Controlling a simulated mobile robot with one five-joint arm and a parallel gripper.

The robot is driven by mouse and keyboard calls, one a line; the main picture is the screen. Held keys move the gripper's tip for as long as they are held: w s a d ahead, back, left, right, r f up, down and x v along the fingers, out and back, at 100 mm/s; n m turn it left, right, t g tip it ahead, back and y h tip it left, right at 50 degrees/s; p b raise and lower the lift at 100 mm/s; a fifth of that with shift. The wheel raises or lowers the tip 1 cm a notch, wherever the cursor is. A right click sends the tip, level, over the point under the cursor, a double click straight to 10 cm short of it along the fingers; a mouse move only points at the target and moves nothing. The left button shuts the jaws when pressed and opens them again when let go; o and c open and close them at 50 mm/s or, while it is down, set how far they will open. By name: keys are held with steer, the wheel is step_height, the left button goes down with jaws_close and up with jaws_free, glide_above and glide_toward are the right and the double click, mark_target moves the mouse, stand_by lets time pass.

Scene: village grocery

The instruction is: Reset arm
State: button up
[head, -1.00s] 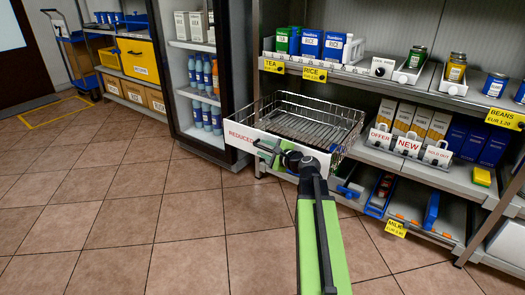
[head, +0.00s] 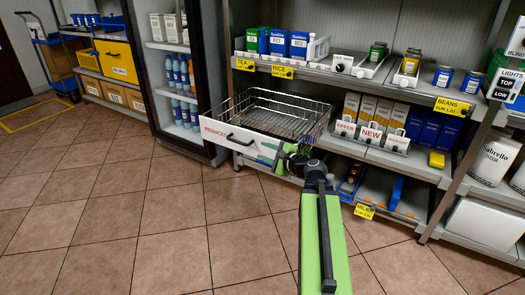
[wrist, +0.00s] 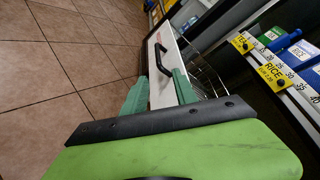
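My gripper (head: 280,157) is at the end of my green arm, low in front of the middle shelf unit. In the wrist view its two teal fingers (wrist: 160,92) are spread apart with nothing between them, so it is open. Beyond the fingertips is the dark handle (wrist: 161,60) on the white front of a pulled-out wire basket drawer. The drawer (head: 212,128) is marked REDUCED, and its handle (head: 241,141) shows clear to the left of my gripper. The drawer looks empty. My gripper partly covers the right part of its front.
Shelves hold TEA and RICE boxes (head: 278,42), jars (head: 410,62) and OFFER/NEW cartons (head: 367,108). A bottle cooler (head: 182,75) and yellow crate (head: 118,62) stand left. Tiled floor (head: 110,200) at left is free.

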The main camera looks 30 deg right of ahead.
steer(key=shift+a, duration=0.3)
steer(key=w+a+r+n+g+y+p, duration=0.1)
steer(key=w+a+n+g+y+p, duration=0.15)
steer(key=a, duration=0.95)
steer(key=w+a+r+n+g+y+p, duration=0.15)
steer(key=a+n+p, duration=0.25)
steer(key=a, duration=0.9)
steer(key=s+a+f+n+g+h+p, duration=0.2)
steer(key=s+a+f+n+g+p, duration=0.1)
steer(key=s+a+f+n+g, duration=0.65)
steer(key=s+d+f+n+g+h, duration=0.2)
steer(key=s+d+f+n+h, duration=0.15)
steer(key=s+d+n, duration=0.3)
step_height(320, 180, up, 39)
steer(key=p, duration=3.7)
steer(key=shift+s+h+p, duration=0.4)
steer(key=shift+h, duration=0.05)
steer(key=shift+a, duration=0.1)
